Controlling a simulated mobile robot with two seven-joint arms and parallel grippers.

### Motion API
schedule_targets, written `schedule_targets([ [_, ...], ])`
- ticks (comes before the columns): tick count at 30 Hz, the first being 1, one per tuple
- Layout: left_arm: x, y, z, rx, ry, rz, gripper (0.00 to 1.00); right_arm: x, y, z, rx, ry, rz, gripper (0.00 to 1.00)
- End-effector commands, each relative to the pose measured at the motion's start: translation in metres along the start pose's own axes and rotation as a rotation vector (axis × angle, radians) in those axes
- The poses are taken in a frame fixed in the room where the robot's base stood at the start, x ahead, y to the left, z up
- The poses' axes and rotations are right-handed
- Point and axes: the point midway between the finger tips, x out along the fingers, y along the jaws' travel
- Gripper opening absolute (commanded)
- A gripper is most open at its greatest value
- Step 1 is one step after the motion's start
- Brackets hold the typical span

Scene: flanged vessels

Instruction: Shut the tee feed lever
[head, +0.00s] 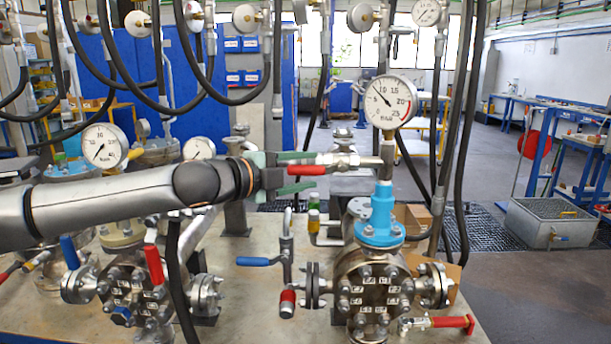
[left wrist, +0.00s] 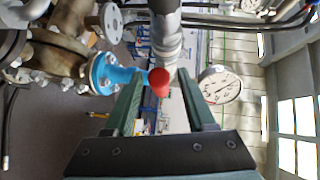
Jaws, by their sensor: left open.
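A red lever (head: 307,170) sticks out to the left from a steel valve (head: 343,161) on the tee line beside the large gauge, above the blue flanged neck of the right vessel. I take it as the tee feed lever. My left gripper (head: 316,171) reaches in from the left, with one green finger above the lever and one below. In the left wrist view the lever's red end (left wrist: 160,80) shows between the two open fingers, with gaps on both sides. I see no contact. My right gripper is not in view.
The pressure gauge (head: 389,102) stands right of the valve. The blue neck (head: 381,217) and flanged vessel (head: 374,287) are below. A blue lever (head: 258,261) and another red lever (head: 452,322) are nearby. Black hoses (head: 462,130) hang at the right and overhead.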

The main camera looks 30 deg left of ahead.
Motion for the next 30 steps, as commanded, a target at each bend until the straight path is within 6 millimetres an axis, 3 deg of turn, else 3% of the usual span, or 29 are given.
schedule_targets([
  [11,0.0028,-0.0004,-0.0011,0.0,0.002,0.0,0.55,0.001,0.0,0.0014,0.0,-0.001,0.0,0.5],
  [26,0.0026,-0.0003,-0.0011,0.0,0.002,0.0,0.0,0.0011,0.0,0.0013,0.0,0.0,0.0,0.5],
  [30,0.0026,-0.0003,-0.0011,0.0,0.002,0.0,0.0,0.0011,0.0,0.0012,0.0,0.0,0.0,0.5],
])
